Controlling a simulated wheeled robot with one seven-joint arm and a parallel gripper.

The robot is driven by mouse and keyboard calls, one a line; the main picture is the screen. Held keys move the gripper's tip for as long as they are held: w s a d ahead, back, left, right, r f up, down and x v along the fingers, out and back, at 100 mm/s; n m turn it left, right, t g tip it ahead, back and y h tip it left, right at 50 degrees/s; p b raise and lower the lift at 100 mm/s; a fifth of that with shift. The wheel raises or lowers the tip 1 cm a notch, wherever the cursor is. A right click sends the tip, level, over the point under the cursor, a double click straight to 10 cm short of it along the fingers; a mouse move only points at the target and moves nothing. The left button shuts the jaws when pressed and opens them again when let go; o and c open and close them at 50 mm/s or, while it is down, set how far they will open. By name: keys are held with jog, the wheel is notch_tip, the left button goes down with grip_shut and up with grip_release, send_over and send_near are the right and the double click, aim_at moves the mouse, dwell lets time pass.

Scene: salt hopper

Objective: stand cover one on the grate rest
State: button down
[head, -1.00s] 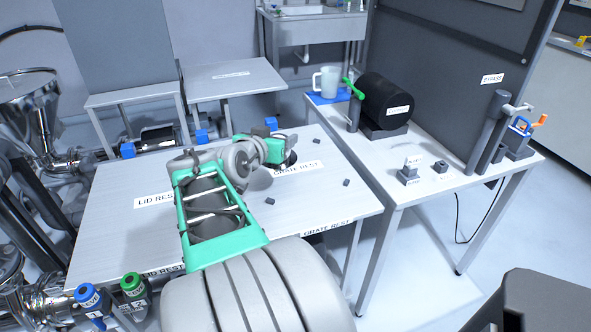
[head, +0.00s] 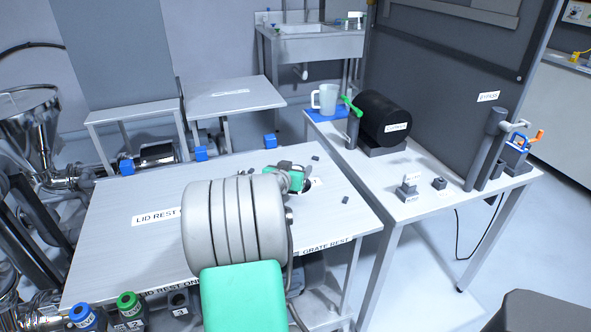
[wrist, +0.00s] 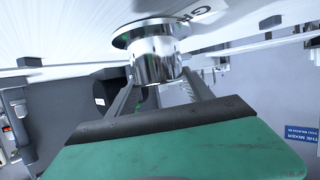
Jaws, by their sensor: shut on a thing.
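My gripper (wrist: 158,84) is shut on a shiny metal cylinder with a dark, wider rim, which I take to be cover one (wrist: 153,55). In the wrist view the rim lies against or very close to the pale top of the table with a partly hidden "GR..." label; I cannot tell whether it touches.
The lid rest (head: 120,225) is the left part of the same table. A side table to the right bears a black drum (head: 385,115), a mug (head: 327,100) and small fixtures. Pipes and a metal hopper (head: 30,105) stand left.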

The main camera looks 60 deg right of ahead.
jog(key=shift+c, duration=2.1)
grip_release()
jog(key=shift+f, duration=0.1)
jog(key=shift+a+r, duration=0.3)
jog(key=v, duration=1.1)
jog(key=shift+a, duration=0.2)
jog(key=shift+s, duration=0.1)
